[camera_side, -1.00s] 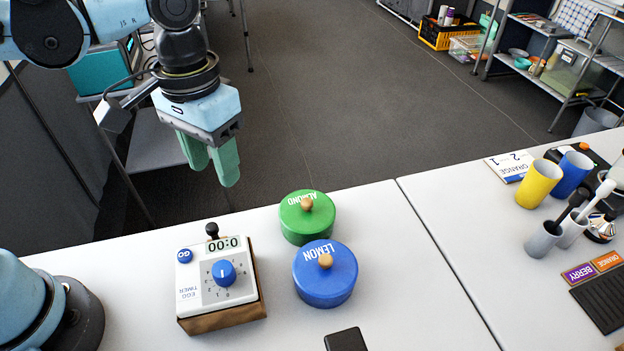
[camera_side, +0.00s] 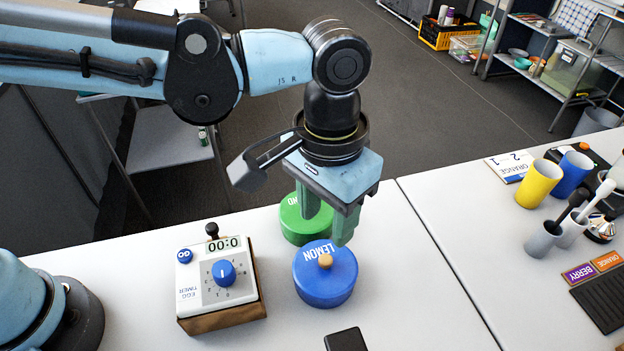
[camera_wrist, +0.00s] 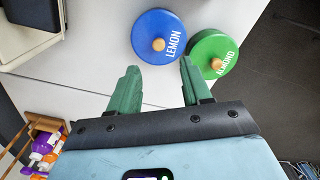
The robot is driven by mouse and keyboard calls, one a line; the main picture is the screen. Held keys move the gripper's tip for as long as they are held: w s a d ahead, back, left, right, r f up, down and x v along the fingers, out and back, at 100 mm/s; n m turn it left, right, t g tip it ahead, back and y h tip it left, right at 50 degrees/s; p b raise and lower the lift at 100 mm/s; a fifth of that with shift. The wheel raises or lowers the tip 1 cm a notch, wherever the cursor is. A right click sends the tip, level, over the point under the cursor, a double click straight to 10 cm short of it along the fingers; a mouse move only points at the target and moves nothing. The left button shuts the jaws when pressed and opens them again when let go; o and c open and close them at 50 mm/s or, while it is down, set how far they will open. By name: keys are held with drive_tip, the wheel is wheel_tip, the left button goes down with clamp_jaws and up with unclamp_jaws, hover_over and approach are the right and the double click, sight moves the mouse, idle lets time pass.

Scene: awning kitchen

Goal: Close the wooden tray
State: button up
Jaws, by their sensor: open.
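My gripper (camera_side: 328,222) is open and empty, pointing down above the lidded pots. Its two green fingers also show apart in the wrist view (camera_wrist: 159,67). No thing in view is clearly the wooden tray. A brown wooden base (camera_side: 222,318) lies under the white egg timer, left of my gripper in the side view. In the wrist view a wooden frame (camera_wrist: 42,121) with purple, white and orange items is cut off at the lower left; I cannot tell whether it is a tray.
A blue LEMON pot (camera_side: 320,288) and a green ALMOND pot (camera_side: 292,229) stand close under my gripper. The white egg timer (camera_side: 207,287) is to their left. A black object (camera_side: 346,340) lies at the front edge. The white table right of the pots (camera_side: 415,290) is clear.

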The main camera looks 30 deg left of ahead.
drive_tip(key=w+a+r+n, duration=0.1)
drive_tip(key=a+r+n, duration=0.1)
drive_tip(key=a, duration=0.9)
drive_tip(key=n, duration=0.1)
hover_over(212, 230)
drive_tip(key=w+a, duration=0.2)
drive_tip(key=w, duration=0.1)
drive_tip(key=f, duration=1.1)
drive_tip(key=shift+s+a, duration=0.3)
drive_tip(key=shift+s+d+f, duration=0.15)
drive_tip(key=shift+d+f, duration=0.05)
drive_tip(key=shift+d, duration=0.05)
drive_tip(key=shift+s+d+f, duration=0.1)
drive_tip(key=shift+s+d, duration=0.95)
drive_tip(key=shift+c, duration=1.1)
drive_tip(key=shift+o, duration=1.1)
drive_tip(key=shift+w+a, duration=1.15)
drive_tip(key=shift+w, duration=0.05)
wheel_tip(212, 230, up, 12)
drive_tip(key=shift+w+d+f+m, duration=0.25)
drive_tip(key=shift+d+f+m, duration=0.2)
drive_tip(key=shift+d, duration=2.9)
drive_tip(key=shift+w+d+f+m, duration=0.2)
drive_tip(key=shift+d+f+m, duration=0.25)
drive_tip(key=shift+d, duration=2.9)
drive_tip(key=shift+w+d+f+m, duration=0.3)
drive_tip(key=shift+d+m, duration=0.3)
drive_tip(key=shift+d, duration=2.75)
drive_tip(key=shift+a, duration=0.1)
